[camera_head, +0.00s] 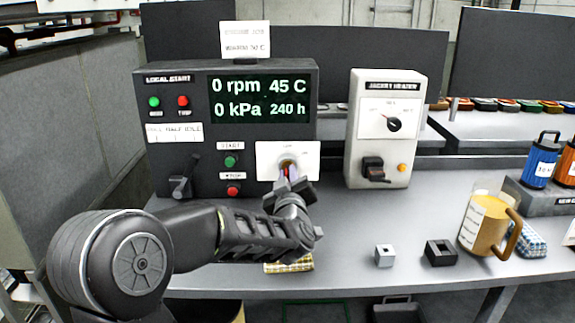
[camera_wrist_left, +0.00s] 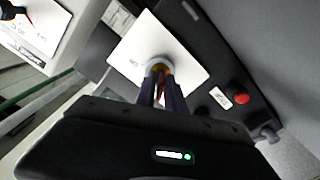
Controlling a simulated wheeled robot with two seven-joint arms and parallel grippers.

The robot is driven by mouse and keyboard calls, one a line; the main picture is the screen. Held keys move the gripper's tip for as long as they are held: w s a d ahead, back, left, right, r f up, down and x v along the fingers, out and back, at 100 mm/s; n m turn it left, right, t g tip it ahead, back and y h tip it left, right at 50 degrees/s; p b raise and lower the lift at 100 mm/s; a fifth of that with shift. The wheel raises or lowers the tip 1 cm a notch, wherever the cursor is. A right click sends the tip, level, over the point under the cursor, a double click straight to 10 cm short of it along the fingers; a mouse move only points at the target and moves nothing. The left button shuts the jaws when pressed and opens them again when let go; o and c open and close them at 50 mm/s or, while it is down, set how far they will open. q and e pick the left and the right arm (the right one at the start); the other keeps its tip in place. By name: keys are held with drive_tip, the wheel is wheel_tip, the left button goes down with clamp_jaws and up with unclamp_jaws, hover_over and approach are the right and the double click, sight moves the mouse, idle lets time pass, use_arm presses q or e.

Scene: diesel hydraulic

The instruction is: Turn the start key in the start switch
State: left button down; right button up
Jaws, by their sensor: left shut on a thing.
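The start switch (camera_head: 272,153) is a white plate with a round keyhole part on the lower right of the dark local start panel. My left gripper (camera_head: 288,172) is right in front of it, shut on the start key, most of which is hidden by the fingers. In the left wrist view the two dark fingers (camera_wrist_left: 161,92) reach the round switch on the white plate (camera_wrist_left: 142,50), with a bit of the brassy key (camera_wrist_left: 161,80) between them. Whether the key is turned cannot be told. My right gripper is not in view.
The panel's screen (camera_head: 259,97) reads 0 rpm, 45 C, 0 kPa, 240 h. A green start button (camera_head: 230,161) and red stop button (camera_head: 233,190) sit left of the switch. The jacket heater box (camera_head: 383,140), small blocks and a tan mug (camera_head: 484,224) stand to the right.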

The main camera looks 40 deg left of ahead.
use_arm(q)
drive_tip(key=n, duration=0.5)
drive_tip(key=shift+n, duration=0.4)
drive_tip(key=n, duration=0.7)
drive_tip(key=c, duration=1.3)
unclamp_jaws()
drive_tip(key=shift+c, duration=0.2)
drive_tip(key=shift+s+d, duration=0.1)
drive_tip(key=v, duration=0.7)
drive_tip(key=shift+s+d, duration=0.2)
